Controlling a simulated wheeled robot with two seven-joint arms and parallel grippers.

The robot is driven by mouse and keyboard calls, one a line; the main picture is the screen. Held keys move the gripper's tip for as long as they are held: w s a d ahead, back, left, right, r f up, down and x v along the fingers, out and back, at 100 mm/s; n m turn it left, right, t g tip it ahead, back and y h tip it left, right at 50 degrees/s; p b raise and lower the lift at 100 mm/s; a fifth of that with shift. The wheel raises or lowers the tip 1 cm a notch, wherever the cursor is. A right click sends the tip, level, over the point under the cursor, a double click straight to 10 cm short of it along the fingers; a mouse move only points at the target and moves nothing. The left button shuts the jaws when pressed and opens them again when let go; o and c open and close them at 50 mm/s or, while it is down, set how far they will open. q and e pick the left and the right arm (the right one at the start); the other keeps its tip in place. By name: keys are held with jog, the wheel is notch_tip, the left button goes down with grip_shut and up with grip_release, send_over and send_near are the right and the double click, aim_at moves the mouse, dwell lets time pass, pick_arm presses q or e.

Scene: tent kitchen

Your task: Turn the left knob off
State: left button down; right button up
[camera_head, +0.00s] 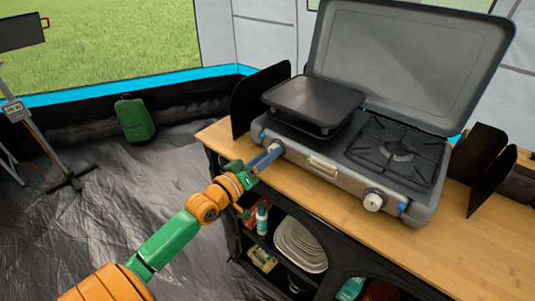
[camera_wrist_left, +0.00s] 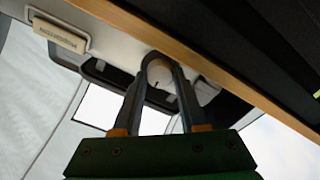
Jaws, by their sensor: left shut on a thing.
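The left knob (camera_wrist_left: 160,73) is a pale round dial on the stove's front panel. In the wrist view both fingers of my left gripper (camera_wrist_left: 161,60) reach it, one on each side, shut on it. In the head view my left gripper (camera_head: 273,151) meets the stove's front left corner and hides much of the left knob (camera_head: 277,146). The camping stove (camera_head: 330,172) stands on a wooden counter with its lid up. The right knob (camera_head: 373,201) is white and free. My right gripper is not in view.
A griddle plate (camera_head: 313,100) covers the left burner; a black grate (camera_head: 398,150) sits on the right one. Black wind panels (camera_head: 258,97) stand beside the stove. The wooden counter (camera_head: 450,250) is bare in front. Shelves below hold plates (camera_head: 300,242) and bottles.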

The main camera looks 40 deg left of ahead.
pick_arm(q)
jog(key=shift+r+m, duration=0.2)
jog(key=shift+m, duration=0.4)
jog(key=shift+c, duration=2.2)
grip_release()
jog(key=shift+f, duration=0.15)
jog(key=s, duration=0.7)
jog(key=shift+a, duration=0.3)
